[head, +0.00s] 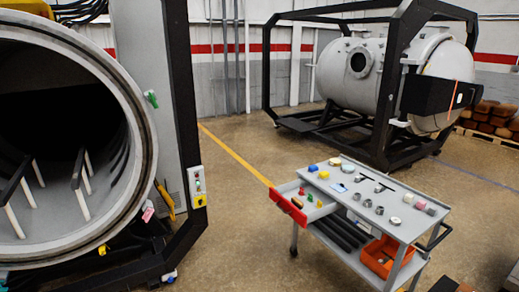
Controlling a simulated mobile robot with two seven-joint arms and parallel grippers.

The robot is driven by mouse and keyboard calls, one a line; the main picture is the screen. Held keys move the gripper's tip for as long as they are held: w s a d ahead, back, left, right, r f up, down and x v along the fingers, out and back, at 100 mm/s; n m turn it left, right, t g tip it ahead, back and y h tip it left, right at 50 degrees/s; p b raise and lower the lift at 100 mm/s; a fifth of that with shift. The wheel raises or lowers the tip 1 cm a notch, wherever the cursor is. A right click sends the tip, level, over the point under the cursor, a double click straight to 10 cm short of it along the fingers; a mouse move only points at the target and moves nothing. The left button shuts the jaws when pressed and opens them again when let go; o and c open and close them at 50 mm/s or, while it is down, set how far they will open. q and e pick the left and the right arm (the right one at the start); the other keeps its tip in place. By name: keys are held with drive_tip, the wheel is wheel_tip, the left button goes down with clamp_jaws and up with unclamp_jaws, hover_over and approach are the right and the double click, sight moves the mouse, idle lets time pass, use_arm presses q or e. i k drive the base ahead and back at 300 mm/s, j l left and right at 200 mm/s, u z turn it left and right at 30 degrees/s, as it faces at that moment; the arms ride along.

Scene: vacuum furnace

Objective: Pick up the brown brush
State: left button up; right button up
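I cannot pick out a brown brush for certain; the items on the cart are too small to tell. A grey tool cart (395,248) stands on the floor at lower right with many small items on its top. Its open drawer (283,193) at the left end, with a red front, holds small green, red and orange items (301,191). Blue, yellow and pink blocks, black T-shaped tools and several metal rings lie on the top. Neither of my grippers is in view.
A large open furnace chamber (140,110) fills the left side, with a black frame beside it. A closed furnace (350,75) stands behind the cart. An orange bin (380,258) and dark rods (337,236) sit on the cart's lower shelf. The floor between furnace and cart is clear.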

sight(297, 203)
drive_tip(key=i+j+z, duration=0.1)
drive_tip(key=i+z, duration=0.15)
drive_tip(key=i, duration=0.35)
drive_tip(key=i+j+z, duration=0.25)
drive_tip(key=i, duration=0.35)
drive_tip(key=i+j+z, duration=0.25)
drive_tip(key=i, duration=0.35)
drive_tip(key=i+j+z, duration=0.25)
drive_tip(key=i+j, duration=0.25)
drive_tip(key=i+j+z, duration=0.7)
drive_tip(key=j+z, duration=0.2)
drive_tip(key=i+j+z, duration=0.15)
drive_tip(key=j+z, duration=0.15)
drive_tip(key=i+j+z, duration=0.1)
drive_tip(key=j+z, duration=0.15)
drive_tip(key=j, duration=0.25)
